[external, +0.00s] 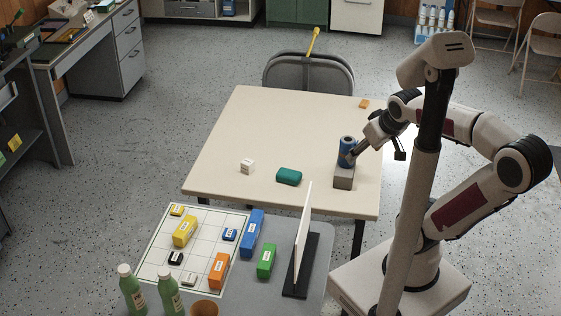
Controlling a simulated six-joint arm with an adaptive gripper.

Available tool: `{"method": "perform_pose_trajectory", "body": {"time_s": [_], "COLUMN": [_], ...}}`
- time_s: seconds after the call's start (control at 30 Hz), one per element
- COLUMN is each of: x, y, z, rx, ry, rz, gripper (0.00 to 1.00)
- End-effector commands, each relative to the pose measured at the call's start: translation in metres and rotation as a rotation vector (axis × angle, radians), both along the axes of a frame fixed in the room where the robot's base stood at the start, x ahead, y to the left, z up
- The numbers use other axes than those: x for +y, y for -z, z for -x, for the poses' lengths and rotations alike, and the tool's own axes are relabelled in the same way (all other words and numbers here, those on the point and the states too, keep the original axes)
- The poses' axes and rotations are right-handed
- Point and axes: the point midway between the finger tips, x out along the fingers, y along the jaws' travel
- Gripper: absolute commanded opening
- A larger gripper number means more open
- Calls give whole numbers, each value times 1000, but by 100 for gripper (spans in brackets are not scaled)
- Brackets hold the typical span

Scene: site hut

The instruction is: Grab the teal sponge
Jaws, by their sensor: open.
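The teal sponge (289,176) lies flat on the cream table, near its front edge. My gripper (352,157) is to the right of the sponge and apart from it, right by a blue can (347,143). The gripper is open. Its fingertips are small and partly hidden against the can, so I cannot tell whether they touch it. Nothing covers the sponge.
The can stands on a grey block (343,183) at the right of the table (262,130). A white cube (247,166) lies left of the sponge. An upright white panel (303,238) rises in front, beside colored blocks on a grid board (153,264). The table's back left is clear.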

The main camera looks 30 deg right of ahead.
Motion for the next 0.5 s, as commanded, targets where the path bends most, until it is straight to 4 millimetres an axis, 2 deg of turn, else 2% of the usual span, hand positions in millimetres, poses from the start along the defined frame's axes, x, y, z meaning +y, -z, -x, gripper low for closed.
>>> {"method": "perform_pose_trajectory", "body": {"time_s": [0.5], "x": [-54], "y": [6], "z": [-112], "rx": [-106], "ry": [-25], "rz": [160], "gripper": [60]}}
